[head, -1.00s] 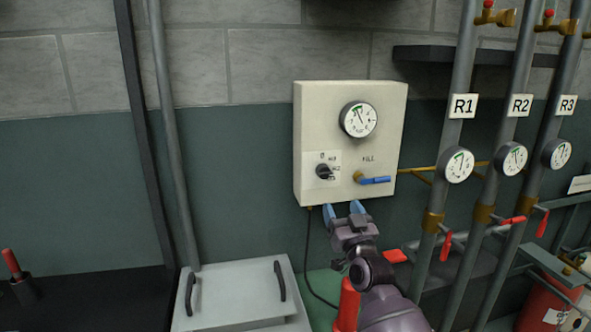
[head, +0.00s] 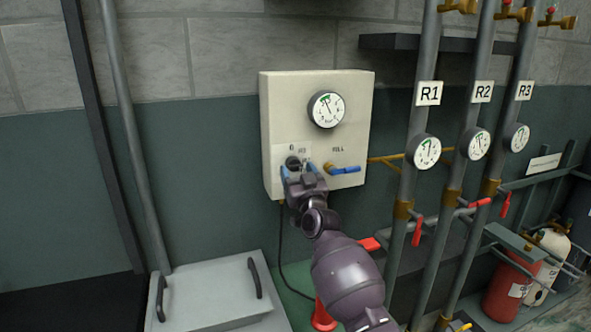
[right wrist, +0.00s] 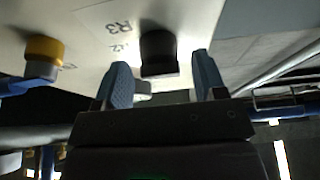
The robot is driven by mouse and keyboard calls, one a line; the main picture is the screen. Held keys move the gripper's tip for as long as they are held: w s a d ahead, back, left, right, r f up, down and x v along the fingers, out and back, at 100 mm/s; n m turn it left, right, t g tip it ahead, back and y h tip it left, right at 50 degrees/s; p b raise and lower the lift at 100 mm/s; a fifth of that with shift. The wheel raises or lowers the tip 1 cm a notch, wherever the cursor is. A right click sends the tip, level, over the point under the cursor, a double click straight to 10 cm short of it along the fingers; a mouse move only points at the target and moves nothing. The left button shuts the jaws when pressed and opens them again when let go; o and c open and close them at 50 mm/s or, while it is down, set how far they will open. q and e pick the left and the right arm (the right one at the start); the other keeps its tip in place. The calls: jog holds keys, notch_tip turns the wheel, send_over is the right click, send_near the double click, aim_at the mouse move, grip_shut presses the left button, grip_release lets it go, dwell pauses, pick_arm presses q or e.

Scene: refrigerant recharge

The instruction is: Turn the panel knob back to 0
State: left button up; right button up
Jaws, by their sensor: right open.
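The cream panel box (head: 350,95) hangs on the wall. Its black knob (head: 293,162) sits at the lower left of the panel face, below the "0" mark; its exact pointing is too small to tell. My right gripper (head: 297,172) is open at the knob, with its blue fingertips close to the panel. In the right wrist view the knob (right wrist: 158,52) stands ahead, between the two open blue fingers (right wrist: 160,85), with the R3 and R2 labels beside it. The fingers do not appear closed on it. My left gripper is not in view.
A blue-handled valve (head: 345,169) marked FILL sits just right of the knob, and a gauge (head: 326,109) above it. Pipes R1, R2 and R3 with gauges and red handles stand to the right. A grey lidded box (head: 205,290) stands below left.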

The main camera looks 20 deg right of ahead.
jog(key=shift+w+r, duration=0.1)
jog(key=shift+w, duration=0.3)
jog(key=shift+w+r, duration=0.2)
jog(key=shift+w, duration=0.15)
jog(key=shift+c, duration=0.6)
jog(key=c, duration=0.7)
jog(key=shift+c, duration=0.2)
